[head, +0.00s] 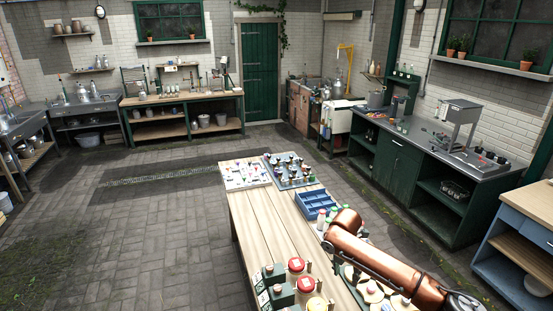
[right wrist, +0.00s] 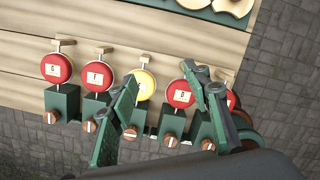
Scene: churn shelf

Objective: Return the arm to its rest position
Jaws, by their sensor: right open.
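My right arm (head: 385,262), copper coloured, reaches across the lower right of the head view over the front of the wooden table. In the right wrist view my right gripper (right wrist: 166,108) is open, its two dark green fingers spread with nothing held between them. Below it stands a row of green blocks with round lettered discs: a red disc (right wrist: 56,68) at the left, a yellow disc (right wrist: 141,85) in the middle and more red ones. The right finger partly hides the rightmost disc. My left gripper does not show.
The wooden table (head: 262,222) carries a blue divided tray (head: 318,203), a dark tray of small items (head: 290,181) and a white tray (head: 245,186). A green counter (head: 395,160) stands to the right, a blue cabinet (head: 520,235) at the right edge. The paved floor at left is clear.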

